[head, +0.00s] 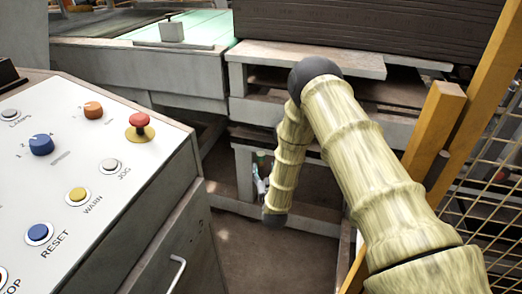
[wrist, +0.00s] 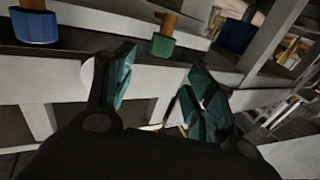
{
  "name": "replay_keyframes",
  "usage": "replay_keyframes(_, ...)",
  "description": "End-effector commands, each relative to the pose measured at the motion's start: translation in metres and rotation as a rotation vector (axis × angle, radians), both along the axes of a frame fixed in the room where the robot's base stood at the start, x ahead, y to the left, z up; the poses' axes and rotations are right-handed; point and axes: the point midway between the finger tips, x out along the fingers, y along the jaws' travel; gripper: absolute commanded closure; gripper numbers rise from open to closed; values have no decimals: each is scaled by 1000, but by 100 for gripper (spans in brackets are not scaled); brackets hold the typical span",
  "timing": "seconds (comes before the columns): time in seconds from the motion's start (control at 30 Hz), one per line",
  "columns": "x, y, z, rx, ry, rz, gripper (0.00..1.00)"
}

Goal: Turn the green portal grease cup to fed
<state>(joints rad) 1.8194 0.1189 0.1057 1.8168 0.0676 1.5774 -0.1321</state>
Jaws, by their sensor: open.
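In the wrist view, the green grease cup (wrist: 162,46) hangs at the top centre, below a brass-coloured stem (wrist: 168,22) in front of a grey beam. My gripper (wrist: 160,82) is open and empty, its teal-padded fingers spread apart. The green cup shows beyond the gap between the fingertips and looks apart from both. Any marking for its setting cannot be read. In the head view, my arm bends down beside the grey frame, and my gripper and the green cup cannot be made out.
A blue cup (wrist: 35,26) is at the wrist view's upper left, and another blue part (wrist: 237,35) at upper right. In the head view, a control panel (head: 60,160) stands left, a yellow post (head: 433,130) and mesh guard right. Dark floor (head: 270,260) between is clear.

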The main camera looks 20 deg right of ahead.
Motion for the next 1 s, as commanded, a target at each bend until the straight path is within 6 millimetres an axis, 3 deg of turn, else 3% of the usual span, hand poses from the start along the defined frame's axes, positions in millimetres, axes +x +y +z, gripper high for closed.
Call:
replay_keyframes(0.17, 16, -3, 1, -1, -4, -1, 45)
replay_keyframes(0.63, 87, -14, 0, 1, -1, 0, 45)
replay_keyframes(1.0, 105, -16, 0, 1, 0, 0, 45)
